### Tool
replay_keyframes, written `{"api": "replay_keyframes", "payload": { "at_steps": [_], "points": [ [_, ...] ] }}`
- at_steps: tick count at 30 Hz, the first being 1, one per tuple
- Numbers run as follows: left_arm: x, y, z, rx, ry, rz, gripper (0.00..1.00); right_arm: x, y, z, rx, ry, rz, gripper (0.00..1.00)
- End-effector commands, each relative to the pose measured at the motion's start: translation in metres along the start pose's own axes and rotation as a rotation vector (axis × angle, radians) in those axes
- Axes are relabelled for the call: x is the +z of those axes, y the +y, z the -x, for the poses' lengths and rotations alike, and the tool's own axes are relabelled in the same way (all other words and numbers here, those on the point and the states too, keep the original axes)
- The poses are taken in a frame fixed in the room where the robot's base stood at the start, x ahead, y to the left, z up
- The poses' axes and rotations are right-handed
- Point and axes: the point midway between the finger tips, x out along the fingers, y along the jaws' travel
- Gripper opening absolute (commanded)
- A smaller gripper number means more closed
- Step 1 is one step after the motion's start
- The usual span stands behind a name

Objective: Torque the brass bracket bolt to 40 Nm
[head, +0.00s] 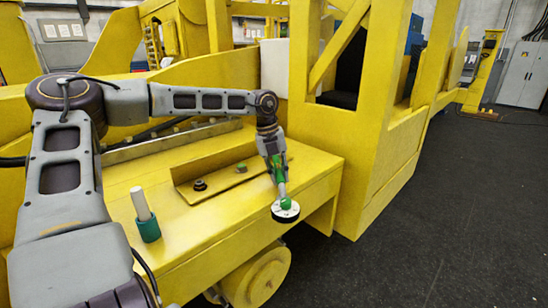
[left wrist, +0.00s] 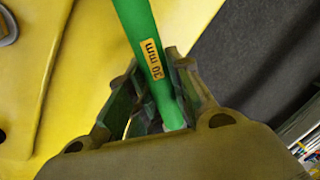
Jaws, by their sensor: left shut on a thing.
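My left gripper (head: 277,162) is shut on a green-handled tool (head: 283,190), held over the right end of the yellow deck. A round black-and-white disc (head: 285,211) with a green centre is at the tool's lower end, near the deck's front edge. A yellow angle bracket (head: 215,170) lies on the deck, with a dark bolt (head: 199,185) and a small greenish bolt (head: 241,168). I cannot tell which is brass. My right gripper is not in view.
A green cup (head: 149,230) holding a pale cylinder (head: 140,203) stands at the deck's front left. A tall yellow frame (head: 345,140) rises right of the deck (head: 185,250). Dark floor (head: 450,220) is clear at the right.

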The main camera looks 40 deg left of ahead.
Motion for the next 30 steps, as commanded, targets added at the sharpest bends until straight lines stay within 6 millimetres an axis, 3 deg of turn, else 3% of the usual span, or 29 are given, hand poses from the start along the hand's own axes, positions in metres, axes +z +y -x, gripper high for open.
{"api": "replay_keyframes", "payload": {
  "at_steps": [14,30],
  "points": [
    [0.0,0.0,0.002,-0.002,-0.001,-0.005,0.0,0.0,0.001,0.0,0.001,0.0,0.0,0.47],
    [0.001,0.012,0.005,-0.001,0.014,-0.07,0.0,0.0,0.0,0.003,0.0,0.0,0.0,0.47]
  ]
}}
